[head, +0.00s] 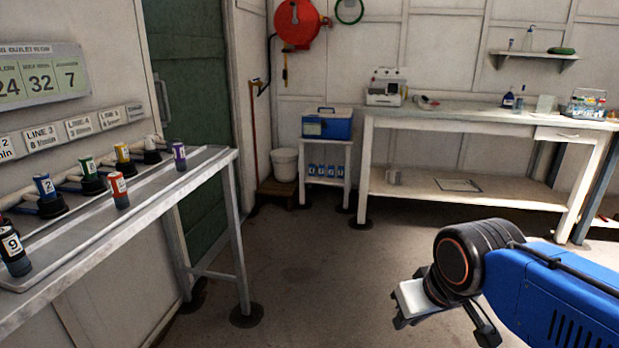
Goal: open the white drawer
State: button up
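The white drawer (570,134) is under the right end of the long workbench top in the head view. Its front looks flush with the bench, so it appears shut. A small dark handle shows on its front. My gripper (444,331) is at the lower right, in front of the bench and well apart from the drawer. Its two dark fingers are spread, with nothing visible between them. A pale plate shows on its left side.
Bottles and a wire basket (586,104) stand on top near the drawer. A sloped rack (150,190) with numbered cylinders is at left. The floor between is clear.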

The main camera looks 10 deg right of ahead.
aim_at(540, 133)
jog(key=i+z, duration=0.3)
jog(key=i, duration=0.3)
jog(key=i+z, duration=0.25)
jog(key=i, duration=0.3)
jog(key=i+j+z, duration=0.3)
jog(key=i, duration=0.25)
jog(key=i+z, duration=0.45)
jog(key=i, duration=0.4)
jog(key=i+j+z, duration=0.15)
jog(key=i+z, duration=0.25)
jog(key=i, duration=0.45)
jog(key=i+z, duration=0.3)
jog(key=i+j+z, duration=0.2)
jog(key=i+z, duration=0.15)
jog(key=i, duration=0.15)
jog(key=i+j+z, duration=0.3)
jog(key=i+l, duration=0.1)
